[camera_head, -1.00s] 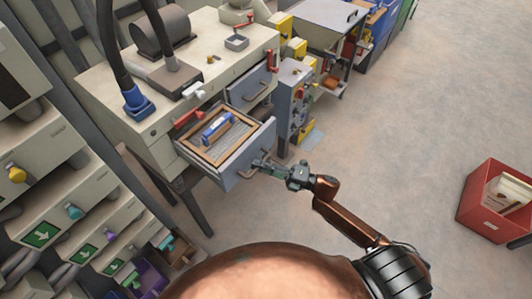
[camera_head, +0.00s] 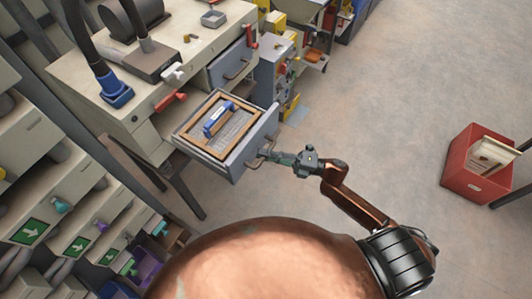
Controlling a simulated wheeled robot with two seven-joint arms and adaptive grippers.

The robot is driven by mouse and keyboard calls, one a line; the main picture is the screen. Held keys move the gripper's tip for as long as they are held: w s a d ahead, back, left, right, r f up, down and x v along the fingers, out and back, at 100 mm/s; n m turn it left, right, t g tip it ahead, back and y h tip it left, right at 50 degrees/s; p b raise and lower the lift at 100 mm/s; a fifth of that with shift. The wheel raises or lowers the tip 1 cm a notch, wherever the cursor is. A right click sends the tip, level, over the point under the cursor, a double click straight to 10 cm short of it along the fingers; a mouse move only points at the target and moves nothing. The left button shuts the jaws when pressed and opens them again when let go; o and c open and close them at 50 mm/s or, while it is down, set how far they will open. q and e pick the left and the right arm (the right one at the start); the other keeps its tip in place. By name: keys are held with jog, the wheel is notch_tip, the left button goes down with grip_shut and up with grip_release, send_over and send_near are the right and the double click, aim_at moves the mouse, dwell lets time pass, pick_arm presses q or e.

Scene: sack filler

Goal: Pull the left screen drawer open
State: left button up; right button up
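The left screen drawer (camera_head: 236,165) is grey and stands well out from the cream bench in the head view. Inside it lies a wood-framed screen (camera_head: 194,149) with a blue-handled tool (camera_head: 217,120) on top. The drawer's bar handle (camera_head: 254,163) is on its front face. My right gripper (camera_head: 267,156) is at this handle, with its fingers seemingly closed around the bar; the small contact area is partly hidden. My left gripper is not in view.
A second grey drawer (camera_head: 232,68) sits shut, to the right of the open one. A grey cabinet with yellow parts (camera_head: 275,80) stands beside the bench. A red bin (camera_head: 478,165) stands on the floor at right. The floor between is clear.

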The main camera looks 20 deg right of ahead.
jog(key=o, duration=0.5)
jog(key=v, duration=1.2)
